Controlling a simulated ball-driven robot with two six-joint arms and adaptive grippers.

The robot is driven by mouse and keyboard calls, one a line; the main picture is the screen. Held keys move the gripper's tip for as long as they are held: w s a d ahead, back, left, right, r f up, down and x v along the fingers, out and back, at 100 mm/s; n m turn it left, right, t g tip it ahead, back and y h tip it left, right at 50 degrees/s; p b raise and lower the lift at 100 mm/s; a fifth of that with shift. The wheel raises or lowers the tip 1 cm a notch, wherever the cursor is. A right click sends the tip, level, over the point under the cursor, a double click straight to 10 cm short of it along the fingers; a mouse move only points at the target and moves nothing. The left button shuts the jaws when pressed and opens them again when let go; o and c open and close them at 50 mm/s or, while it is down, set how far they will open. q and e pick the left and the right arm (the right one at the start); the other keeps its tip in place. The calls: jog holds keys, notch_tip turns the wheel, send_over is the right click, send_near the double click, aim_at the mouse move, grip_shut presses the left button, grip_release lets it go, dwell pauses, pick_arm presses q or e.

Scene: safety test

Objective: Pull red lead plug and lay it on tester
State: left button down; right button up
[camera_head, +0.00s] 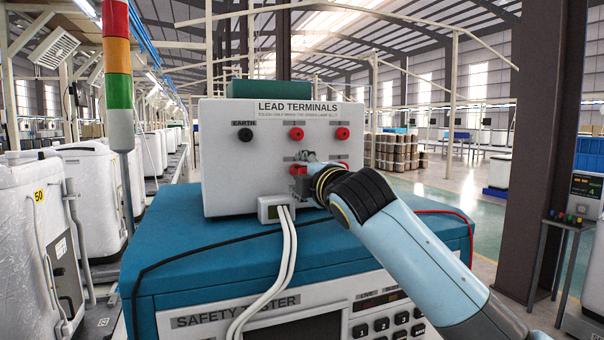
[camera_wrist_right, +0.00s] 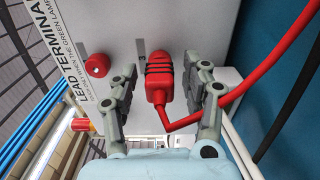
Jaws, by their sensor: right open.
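The red lead plug (camera_wrist_right: 160,80) sits at the white terminal panel in the wrist view, and its red cable bends away to the right. In the head view my right gripper (camera_head: 309,168) is at the lower terminals of the LEAD TERMINALS box (camera_head: 232,180) and partly hides the red plug (camera_head: 303,183). The blue safety tester (camera_head: 180,225) stands under the box. My left gripper is not in view.
A black earth terminal (camera_head: 245,135) and red terminals (camera_head: 296,133) are on the panel. A white block with white cables (camera_head: 273,207) is at the box's lower front. A black cable crosses the tester top, whose left part is otherwise clear. A signal tower (camera_head: 118,80) stands left.

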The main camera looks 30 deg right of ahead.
dwell(0.8)
grip_shut()
jog(key=shift+s, duration=0.1)
jog(key=shift+s, duration=0.1)
jog(key=shift+v, duration=2.85)
jog(key=shift+f, duration=0.1)
